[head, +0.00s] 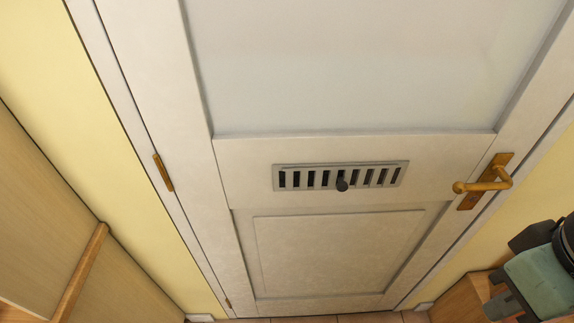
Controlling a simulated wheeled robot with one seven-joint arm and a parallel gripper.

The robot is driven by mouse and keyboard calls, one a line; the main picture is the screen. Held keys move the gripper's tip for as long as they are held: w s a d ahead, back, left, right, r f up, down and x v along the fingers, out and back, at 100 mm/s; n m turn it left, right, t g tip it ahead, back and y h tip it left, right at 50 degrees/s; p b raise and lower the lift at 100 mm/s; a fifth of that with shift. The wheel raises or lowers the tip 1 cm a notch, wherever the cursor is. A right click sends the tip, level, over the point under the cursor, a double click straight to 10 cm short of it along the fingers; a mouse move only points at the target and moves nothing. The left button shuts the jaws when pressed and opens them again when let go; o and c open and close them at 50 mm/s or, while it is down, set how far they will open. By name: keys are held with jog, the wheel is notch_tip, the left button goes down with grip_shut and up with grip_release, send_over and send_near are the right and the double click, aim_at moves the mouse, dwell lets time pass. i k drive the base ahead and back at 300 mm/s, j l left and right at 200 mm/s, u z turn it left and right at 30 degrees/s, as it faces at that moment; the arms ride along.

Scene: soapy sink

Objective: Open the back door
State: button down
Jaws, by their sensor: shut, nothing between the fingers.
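The back door (160,75) is white, with a large pale panel above and a smaller panel below. It stands shut in its frame. A brass lever handle (485,184) on a brass plate is at its right side. A brass hinge (163,172) shows on its left side. A slotted metal vent (340,176) with a dark knob sits in the middle. My gripper (505,296), with dark fingers, is at the lower right, partly cut off by the picture edge. It is shut and empty, appears below the handle in the picture, and does not touch it.
A wooden cabinet or panel (45,200) with a wooden rail stands at the left. Yellow walls flank the door frame. A low wooden piece (462,298) is at the lower right, beside my arm. A strip of tiled floor (330,319) shows below the door.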

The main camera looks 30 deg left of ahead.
aim_at(228, 95)
jog(key=u, duration=0.75)
jog(key=k+l+z, duration=0.1)
jog(key=z, duration=0.35)
jog(key=l+z, duration=0.35)
jog(key=z, duration=0.15)
